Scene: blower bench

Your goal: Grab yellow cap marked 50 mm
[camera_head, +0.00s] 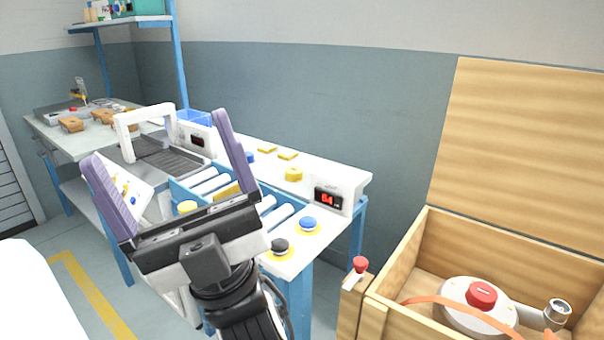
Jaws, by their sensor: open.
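My gripper (157,140) is open, with its two purple fingers wide apart and pointing up and away over the left part of the roller bench. No object is held between them. A round yellow cap (293,174) sits on the white bench top, to the right of my gripper and apart from it. Two flatter yellow pieces (266,149) (288,155) lie behind it. Another yellow piece (228,189) shows on the rollers, partly hidden behind my right finger. No 50 mm marking can be read on any of them.
A display box (339,189) with red digits stands at the bench's right end. Blue (307,224) and black (280,247) buttons sit on the front edge. A white arch (146,115) stands at left. An open wooden crate (405,270) holds a white device (465,318).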

